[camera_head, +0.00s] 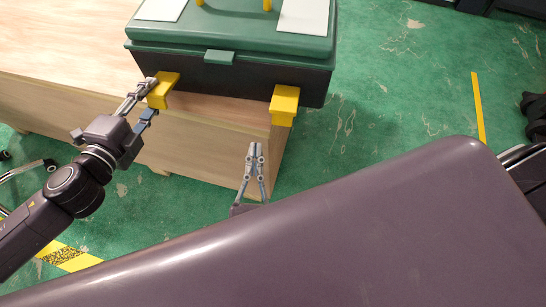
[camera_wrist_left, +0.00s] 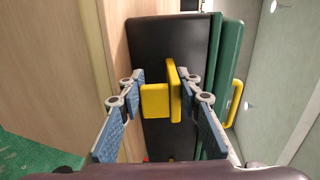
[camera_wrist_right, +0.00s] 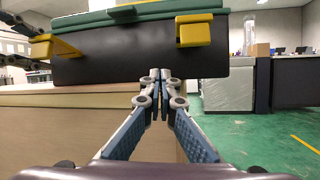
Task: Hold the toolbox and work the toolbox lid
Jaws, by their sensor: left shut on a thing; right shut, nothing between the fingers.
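The toolbox has a black body (camera_head: 225,84) and a green lid (camera_head: 235,38) that lies down on it. A small green tab (camera_head: 219,57) sits at the middle of the lid's front edge. Two yellow brackets stick out of the front. My left gripper (camera_head: 151,97) is shut on the left yellow bracket (camera_head: 166,84); the left wrist view shows the yellow bracket (camera_wrist_left: 155,101) between the fingers. My right gripper (camera_head: 256,151) is shut and empty, below and left of the right yellow bracket (camera_head: 285,104). The right wrist view shows its fingertips (camera_wrist_right: 160,78) at the toolbox's lower front edge.
The toolbox stands on a wooden table (camera_head: 60,60), at its near right corner. White panels (camera_head: 303,15) and yellow handle posts show on the lid. The green floor (camera_head: 400,85) right of the table is clear, with a yellow line (camera_head: 478,105) farther right.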

